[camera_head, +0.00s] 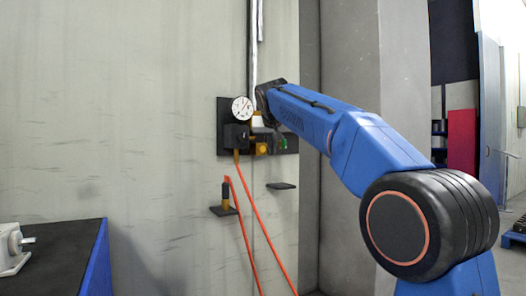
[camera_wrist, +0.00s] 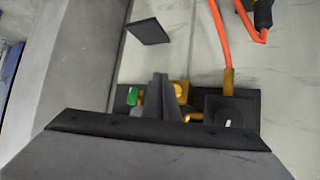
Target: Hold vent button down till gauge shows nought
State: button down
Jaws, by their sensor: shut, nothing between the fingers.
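The round white gauge (camera_head: 242,108) sits on a dark wall panel (camera_head: 223,133); its dark needle is slanted, but the reading is too small to make out. Below it are a black box (camera_head: 236,135) and a brass block (camera_head: 262,149). A small green part (camera_head: 283,143) shows right of the brass; it is also in the wrist view (camera_wrist: 133,96). I cannot tell which part is the vent button. My gripper (camera_wrist: 160,80) is shut and empty, its fingertips overlapping the brass block (camera_wrist: 181,88) in the wrist view. Contact cannot be told.
Orange hoses (camera_head: 247,215) hang below the panel. A small shelf holds a black and orange fitting (camera_head: 226,192); another dark shelf (camera_head: 281,186) is empty. A concrete pillar (camera_head: 352,90) stands right, and a dark-topped bench (camera_head: 60,255) at lower left.

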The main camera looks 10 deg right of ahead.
jog(key=shift+w+a, duration=0.3)
jog(key=shift+w, duration=0.5)
jog(key=shift+w+a, duration=0.25)
jog(key=shift+w, duration=0.55)
jog(key=shift+w, duration=0.1)
dwell(0.9)
jog(key=shift+w+a, duration=0.1)
jog(key=shift+w, duration=0.2)
jog(key=shift+w+a, duration=0.15)
jog(key=shift+w, duration=0.35)
dwell(2.4)
jog(key=shift+s, duration=0.15)
jog(key=shift+s+d, duration=0.25)
jog(key=shift+s, duration=0.5)
jog(key=shift+s, duration=0.1)
jog(key=shift+s+d, duration=0.25)
jog(key=shift+s, duration=0.5)
jog(key=shift+s+d, duration=0.3)
jog(key=shift+s, duration=0.5)
jog(key=shift+s+d, duration=0.25)
jog(key=shift+s, duration=0.5)
